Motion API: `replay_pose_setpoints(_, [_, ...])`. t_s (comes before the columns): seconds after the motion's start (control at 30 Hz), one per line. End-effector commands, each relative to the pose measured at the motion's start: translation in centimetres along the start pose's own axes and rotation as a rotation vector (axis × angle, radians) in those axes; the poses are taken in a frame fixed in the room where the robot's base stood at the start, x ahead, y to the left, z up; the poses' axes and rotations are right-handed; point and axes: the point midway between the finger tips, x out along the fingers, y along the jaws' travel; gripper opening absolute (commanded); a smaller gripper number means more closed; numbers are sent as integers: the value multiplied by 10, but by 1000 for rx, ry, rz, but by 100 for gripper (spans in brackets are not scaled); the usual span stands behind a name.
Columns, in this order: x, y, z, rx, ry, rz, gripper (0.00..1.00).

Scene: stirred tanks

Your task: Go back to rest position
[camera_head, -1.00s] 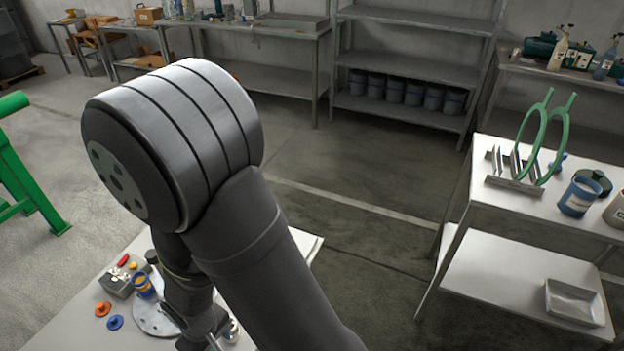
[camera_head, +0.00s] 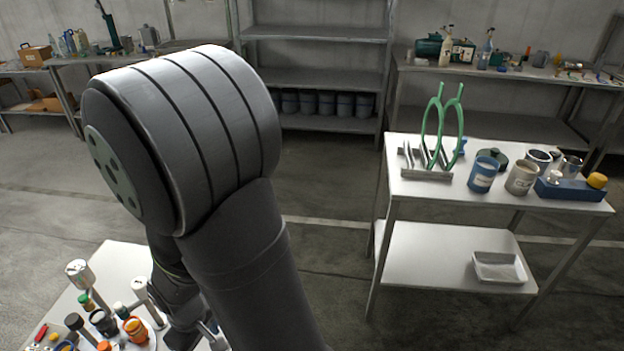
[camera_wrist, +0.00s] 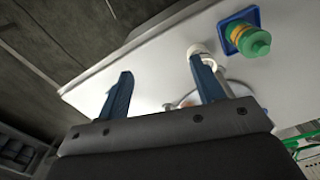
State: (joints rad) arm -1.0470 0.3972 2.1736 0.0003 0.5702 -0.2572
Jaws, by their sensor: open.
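My gripper (camera_wrist: 160,88) is open in the wrist view, its two blue fingers spread with nothing held between them. It is over or near a white tabletop (camera_wrist: 150,62). A white-ended part (camera_wrist: 196,49) appears close by the right finger; whether they touch I cannot tell. A green and yellow piece on a blue square base (camera_wrist: 248,38) is to the right of the fingers. In the head view my large grey arm fills the middle left and hides most of the gripper.
The white worktable (camera_head: 122,262) at lower left carries stirrers, tubs and an orange-capped jar (camera_head: 136,329). A white cart (camera_head: 425,188) at right holds green rings (camera_head: 440,125), a blue jar (camera_head: 482,175) and a grey jar (camera_head: 520,178). Shelving (camera_head: 320,80) stands behind. Floor between is clear.

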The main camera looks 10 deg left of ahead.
Motion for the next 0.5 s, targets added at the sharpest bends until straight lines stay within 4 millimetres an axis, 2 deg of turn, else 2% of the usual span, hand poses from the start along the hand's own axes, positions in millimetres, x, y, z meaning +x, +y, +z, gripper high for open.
replay_pose_setpoints(0.5, [8,78,-6,256,-1,0,62])
